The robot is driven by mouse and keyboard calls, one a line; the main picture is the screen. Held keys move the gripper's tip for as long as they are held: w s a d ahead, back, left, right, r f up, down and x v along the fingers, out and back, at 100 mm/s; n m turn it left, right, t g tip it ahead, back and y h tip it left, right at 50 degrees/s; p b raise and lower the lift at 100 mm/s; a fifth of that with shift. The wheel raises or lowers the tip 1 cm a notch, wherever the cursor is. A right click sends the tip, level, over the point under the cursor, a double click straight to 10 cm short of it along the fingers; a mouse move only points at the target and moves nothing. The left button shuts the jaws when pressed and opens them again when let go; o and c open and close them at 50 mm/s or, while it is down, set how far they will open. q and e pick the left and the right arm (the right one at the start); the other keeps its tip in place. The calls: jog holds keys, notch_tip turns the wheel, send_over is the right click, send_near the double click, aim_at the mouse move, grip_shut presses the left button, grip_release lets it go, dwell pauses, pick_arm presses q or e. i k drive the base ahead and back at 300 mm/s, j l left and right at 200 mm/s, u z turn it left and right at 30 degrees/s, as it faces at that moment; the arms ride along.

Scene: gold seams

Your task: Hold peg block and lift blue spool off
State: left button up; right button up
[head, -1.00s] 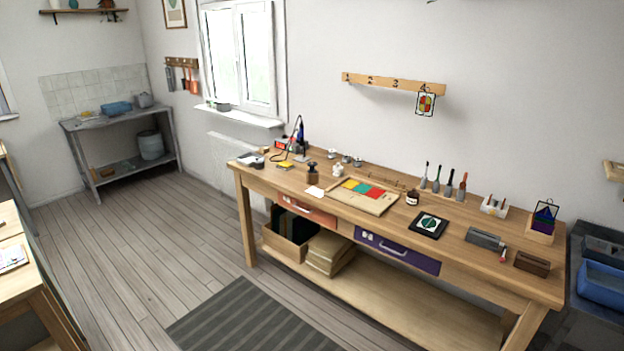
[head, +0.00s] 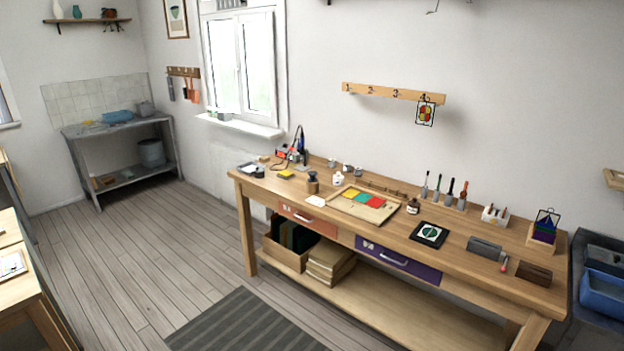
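Neither of my grippers is in view. I cannot pick out a blue spool or a peg block for sure at this distance. A small pale block with several upright bits (head: 494,214) stands at the back right of the long wooden workbench (head: 460,262); its details are too small to tell. Several small grey-and-white round items (head: 347,167) stand along the back of the bench, left of the middle. A dark-topped wooden item (head: 312,183) stands near its left part.
The bench top also holds a board with coloured pieces (head: 364,204), a dark framed panel (head: 430,235), upright-handled tools (head: 450,192) and a grey block (head: 484,247). A striped rug (head: 245,325) lies before the bench. Another table (head: 15,275) stands at left; the floor between is clear.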

aim_at(312, 178)
jog(key=i+j+z, duration=0.15)
jog(key=i, duration=0.35)
jog(key=i+j+z, duration=0.1)
jog(key=i+j, duration=0.35)
jog(key=i, duration=0.1)
